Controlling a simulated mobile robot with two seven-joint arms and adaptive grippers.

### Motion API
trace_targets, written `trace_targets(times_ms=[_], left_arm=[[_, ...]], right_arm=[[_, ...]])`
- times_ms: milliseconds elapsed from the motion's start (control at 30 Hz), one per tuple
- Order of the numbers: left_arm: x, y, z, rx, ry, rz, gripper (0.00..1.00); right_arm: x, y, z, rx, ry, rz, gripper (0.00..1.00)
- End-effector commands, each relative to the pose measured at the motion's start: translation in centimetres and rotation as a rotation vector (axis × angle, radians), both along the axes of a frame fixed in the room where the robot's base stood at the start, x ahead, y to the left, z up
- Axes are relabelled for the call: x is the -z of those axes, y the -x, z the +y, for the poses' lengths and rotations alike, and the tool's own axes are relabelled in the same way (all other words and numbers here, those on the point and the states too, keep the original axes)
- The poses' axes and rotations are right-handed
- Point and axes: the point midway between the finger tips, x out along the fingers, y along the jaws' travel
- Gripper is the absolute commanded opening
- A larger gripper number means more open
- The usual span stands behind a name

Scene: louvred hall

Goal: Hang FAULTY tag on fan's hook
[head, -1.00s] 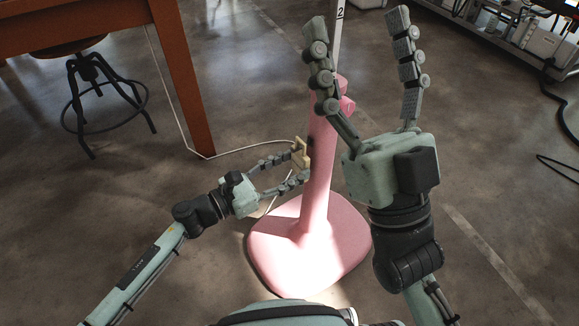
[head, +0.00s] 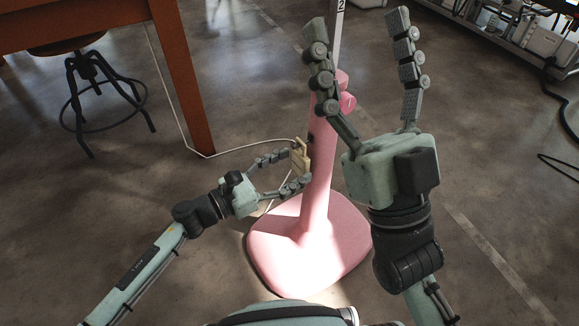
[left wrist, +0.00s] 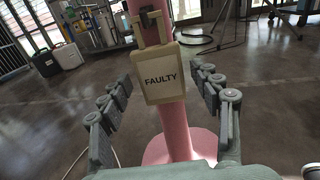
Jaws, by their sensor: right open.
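The FAULTY tag (left wrist: 165,97) is a tan-framed plate with black lettering, upright in front of the fan's pink post (left wrist: 174,133) in the left wrist view. Its loop overlaps the dark hook (left wrist: 148,16) and appears to hang on it; the exact contact is too small to tell. In the head view the tag (head: 300,160) is edge-on at the left side of the post (head: 318,170). My left gripper (left wrist: 165,95) is open, one finger on each side of the tag with gaps showing. My right gripper (head: 358,18) is open and empty, raised in front of the post.
The fan's pink base (head: 310,245) rests on the floor. A wooden table (head: 185,85) and a dark stool (head: 95,90) stand at the left. A white cable (head: 240,149) runs across the floor to the fan. Shelving with equipment (head: 510,40) is at the upper right.

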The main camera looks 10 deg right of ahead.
Motion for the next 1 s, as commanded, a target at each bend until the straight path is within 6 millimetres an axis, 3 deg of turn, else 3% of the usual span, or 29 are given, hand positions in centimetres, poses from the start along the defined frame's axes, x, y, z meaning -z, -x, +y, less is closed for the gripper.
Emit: trace_targets(times_ms=[367,1000], left_arm=[[0.1,0.2,0.3,0.000,-0.001,0.000,0.71],[0.0,3.3,6.1,0.000,0.000,0.000,0.71]], right_arm=[[0.1,0.0,0.0,0.000,0.000,0.000,0.70],[1.1,0.0,0.0,0.000,0.000,0.000,0.70]])
